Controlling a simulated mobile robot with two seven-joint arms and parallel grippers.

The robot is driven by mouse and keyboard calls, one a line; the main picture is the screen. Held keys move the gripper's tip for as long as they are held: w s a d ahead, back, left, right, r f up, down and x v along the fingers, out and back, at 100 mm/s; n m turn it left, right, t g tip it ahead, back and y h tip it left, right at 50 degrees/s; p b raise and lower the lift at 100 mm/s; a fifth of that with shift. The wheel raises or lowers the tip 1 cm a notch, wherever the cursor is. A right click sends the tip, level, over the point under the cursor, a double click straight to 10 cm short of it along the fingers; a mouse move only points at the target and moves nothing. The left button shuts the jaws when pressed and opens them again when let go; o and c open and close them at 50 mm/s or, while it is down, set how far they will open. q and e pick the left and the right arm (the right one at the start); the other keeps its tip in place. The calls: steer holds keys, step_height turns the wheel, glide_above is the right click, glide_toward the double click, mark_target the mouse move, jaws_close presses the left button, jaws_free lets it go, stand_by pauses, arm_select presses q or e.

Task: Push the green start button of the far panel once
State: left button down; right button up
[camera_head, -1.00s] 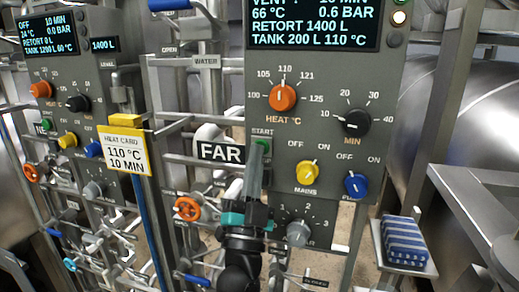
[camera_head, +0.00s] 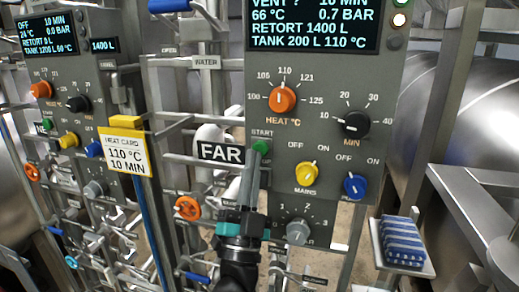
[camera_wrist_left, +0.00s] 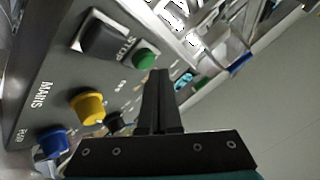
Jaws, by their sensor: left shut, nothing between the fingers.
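The green start button (camera_head: 262,147) is on the far panel (camera_head: 385,95), under the START label and beside the FAR sign (camera_head: 221,151). It also shows in the left wrist view (camera_wrist_left: 145,59). My left gripper (camera_head: 251,158) is shut and empty, pointing up the panel's left edge. In the head view its tips are just left of and below the button, which is uncovered. In the wrist view the tips (camera_wrist_left: 158,74) lie beside the button with a small gap in the picture. Whether they touch the panel cannot be told. My right gripper is not in view.
The yellow mains knob (camera_head: 307,173), blue knob (camera_head: 355,186) and orange heat knob (camera_head: 283,99) are on the same panel. A heat card (camera_head: 125,153) and an orange valve wheel (camera_head: 187,208) are to the left. A tray with striped cloth (camera_head: 402,243) is at right.

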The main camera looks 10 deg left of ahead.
arm_select(q)
steer(key=shift+s+a+p, duration=0.1)
steer(key=shift+s+p, duration=0.95)
steer(key=shift+s, duration=1.5)
